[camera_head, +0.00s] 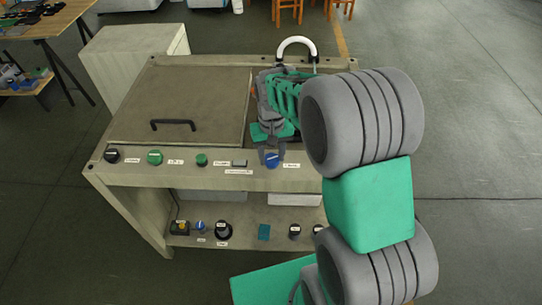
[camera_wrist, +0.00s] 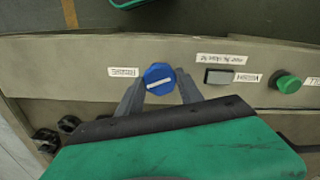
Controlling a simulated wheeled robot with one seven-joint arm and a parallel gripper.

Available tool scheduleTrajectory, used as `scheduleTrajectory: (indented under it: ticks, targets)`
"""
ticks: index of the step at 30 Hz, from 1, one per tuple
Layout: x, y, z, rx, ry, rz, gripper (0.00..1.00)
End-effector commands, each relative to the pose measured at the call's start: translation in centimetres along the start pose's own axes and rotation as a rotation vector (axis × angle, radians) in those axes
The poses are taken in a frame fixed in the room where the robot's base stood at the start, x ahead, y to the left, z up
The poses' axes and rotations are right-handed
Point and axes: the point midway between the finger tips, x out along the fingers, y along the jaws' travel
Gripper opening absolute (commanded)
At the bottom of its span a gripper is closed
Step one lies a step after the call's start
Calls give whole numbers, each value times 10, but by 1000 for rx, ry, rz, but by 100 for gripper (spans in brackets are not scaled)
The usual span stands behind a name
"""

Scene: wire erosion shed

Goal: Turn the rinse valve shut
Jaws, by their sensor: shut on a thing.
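The rinse valve is a blue knob with a white line across its face, on the front panel of the bench. It shows in the wrist view (camera_wrist: 159,79) and in the head view (camera_head: 271,160). In the wrist view a label beside it appears to read RINSE, and its white line lies nearly level, slightly tilted. My gripper (camera_wrist: 159,88) has one grey finger on each side of the knob and is shut on it. In the head view my gripper (camera_head: 271,153) reaches down over the panel's top edge to the knob. The fingertips' contact points are partly hidden.
The panel also carries a black knob (camera_head: 112,155), a green knob (camera_head: 155,157), a green button (camera_head: 201,159) and a grey switch (camera_head: 239,163). A closed lid with a black handle (camera_head: 173,124) lies behind. A lower shelf (camera_head: 180,240) holds several small parts. A curved white pipe (camera_head: 297,43) stands behind my arm.

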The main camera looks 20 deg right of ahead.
Motion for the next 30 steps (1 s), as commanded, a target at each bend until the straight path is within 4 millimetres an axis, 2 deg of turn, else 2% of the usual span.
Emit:
scheduleTrajectory:
  ticks: [6, 15, 30]
  targets:
    - [-1, 0, -1, 185, 5, 0, 3]
    - [-1, 0, -2, 367, 5, -1, 3]
    - [-2, 0, -2, 445, 6, -1, 3]
